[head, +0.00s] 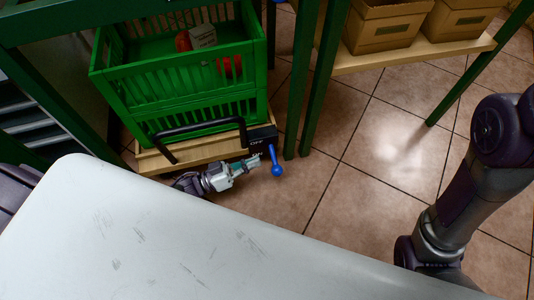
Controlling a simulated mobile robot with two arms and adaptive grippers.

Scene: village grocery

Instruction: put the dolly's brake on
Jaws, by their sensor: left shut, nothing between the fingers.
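The dolly (187,152) is a low wooden platform under stacked green crates, with a black bar handle (205,128) at its front. On its front right corner is a black brake plate with pale lettering too small to read surely. A blue brake lever (276,169) with a round knob sticks out from this plate, pointing down in the picture. My left gripper (257,160) is shut and empty, just left of the lever, its fingertips pointing at it with a small gap apparent. My right arm comes in at the right; its gripper is hidden below the white surface.
A white, scuffed surface (150,235) fills the near foreground. The upper green crate (180,80) holds a few red items and a white card. Green shelf legs (310,80) stand just right of the dolly. Cardboard boxes (385,28) sit on a wooden shelf. Tiled floor at right is clear.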

